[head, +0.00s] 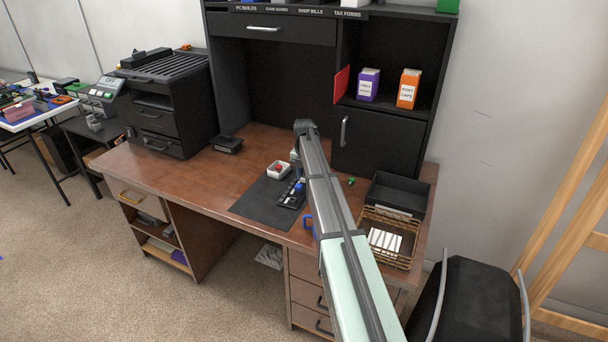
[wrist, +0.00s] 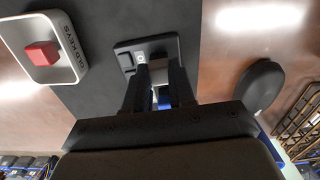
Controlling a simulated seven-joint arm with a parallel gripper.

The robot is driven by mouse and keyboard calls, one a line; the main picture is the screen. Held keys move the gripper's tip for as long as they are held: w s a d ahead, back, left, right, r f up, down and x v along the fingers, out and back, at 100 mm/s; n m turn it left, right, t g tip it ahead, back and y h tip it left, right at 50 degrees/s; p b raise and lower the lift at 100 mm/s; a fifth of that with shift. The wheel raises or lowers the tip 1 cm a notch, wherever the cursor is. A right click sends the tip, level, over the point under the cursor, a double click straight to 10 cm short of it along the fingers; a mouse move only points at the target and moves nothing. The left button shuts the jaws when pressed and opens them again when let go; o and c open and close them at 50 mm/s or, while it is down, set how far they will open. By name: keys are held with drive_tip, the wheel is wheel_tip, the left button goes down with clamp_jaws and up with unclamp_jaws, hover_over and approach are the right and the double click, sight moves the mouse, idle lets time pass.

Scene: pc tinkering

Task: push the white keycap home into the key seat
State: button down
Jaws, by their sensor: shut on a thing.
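The white keycap (wrist: 158,66) sits between the two fingertips of my gripper (wrist: 159,74) in the wrist view. My gripper is shut on it. It is over the small dark key pad (wrist: 160,43), beside a small pale square (wrist: 141,57) on the pad. Whether the keycap touches the pad I cannot tell. The key seat under it is hidden by keycap and fingers. In the head view the key pad (head: 290,195) lies on the dark mat, and my arm covers the keycap.
A white tray marked OLD KEYS (wrist: 68,70) holds a red keycap (wrist: 41,54), left of the pad. A dark rounded object (wrist: 262,86) lies to the right. The dark mat (head: 256,205) has free room at left. A wire basket (head: 402,222) stands at the desk's right.

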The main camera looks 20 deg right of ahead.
sight(304, 177)
drive_tip(key=c, duration=0.9)
unclamp_jaws()
drive_tip(key=shift+o, duration=0.2)
drive_tip(key=shift+r, duration=0.1)
drive_tip(key=shift+r, duration=2.4)
